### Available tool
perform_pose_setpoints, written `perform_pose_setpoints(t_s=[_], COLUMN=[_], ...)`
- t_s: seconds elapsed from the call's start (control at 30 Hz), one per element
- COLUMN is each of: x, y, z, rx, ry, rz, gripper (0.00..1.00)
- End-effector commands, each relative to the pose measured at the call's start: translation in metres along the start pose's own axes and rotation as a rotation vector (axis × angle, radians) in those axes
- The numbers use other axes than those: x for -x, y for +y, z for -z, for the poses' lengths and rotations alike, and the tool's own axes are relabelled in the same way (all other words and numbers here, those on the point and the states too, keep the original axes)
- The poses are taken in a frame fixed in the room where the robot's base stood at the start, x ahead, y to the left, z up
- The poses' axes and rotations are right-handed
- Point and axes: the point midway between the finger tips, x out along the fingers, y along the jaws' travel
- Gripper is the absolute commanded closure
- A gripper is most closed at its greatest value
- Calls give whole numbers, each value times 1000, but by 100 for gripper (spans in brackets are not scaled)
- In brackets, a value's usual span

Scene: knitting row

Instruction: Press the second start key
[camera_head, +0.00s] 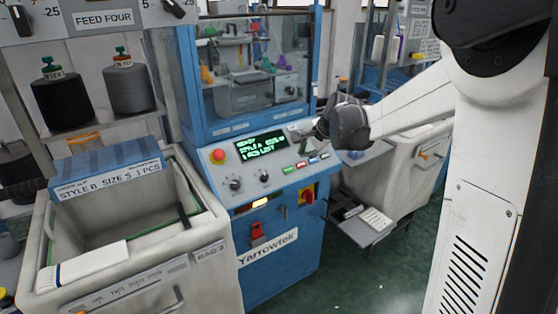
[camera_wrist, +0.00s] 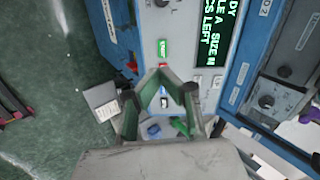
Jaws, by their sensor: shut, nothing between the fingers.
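The blue machine's sloped control panel (camera_head: 262,180) carries a row of small keys. A green key (camera_head: 289,169) is at its left end, with a red key (camera_head: 301,164), a blue key (camera_head: 313,160) and a white key (camera_head: 324,156) beside it. My gripper (camera_head: 313,131) is shut and empty above the panel's right part. In the wrist view, my gripper's fingertips (camera_wrist: 162,74) show close below the red key (camera_wrist: 162,66), in line with the green key (camera_wrist: 163,47). The fingers partly cover the other keys. I cannot read the key labels or tell touching from hovering.
A lit green-text display (camera_head: 262,144), a red mushroom button (camera_head: 217,156) and black knobs (camera_head: 235,184) share the panel. A clear-windowed blue cabinet (camera_head: 258,75) rises behind it. A grey bin (camera_head: 130,270) stands left, and a small shelf (camera_head: 365,228) juts out at right.

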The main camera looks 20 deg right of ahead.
Motion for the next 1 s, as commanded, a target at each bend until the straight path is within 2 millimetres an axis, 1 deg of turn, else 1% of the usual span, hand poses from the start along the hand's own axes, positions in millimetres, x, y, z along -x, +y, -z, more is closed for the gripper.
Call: perform_pose_setpoints(t_s=[0.03,0.1,0.2,0.3,0.77,0.87,1.0], x=[-8,-16,-25,-30,-34,-40,-56], y=[-1,-2,-1,-1,-1,-2,-2], z=[9,16,25,30,31,32,31], rx=[-26,-61,-96,-116,-125,-124,-124], ry=[-1,-5,-8,-9,-11,-11,-12], rz=[3,8,12,14,15,15,15], gripper=[100,100,100,100,100,100,100])
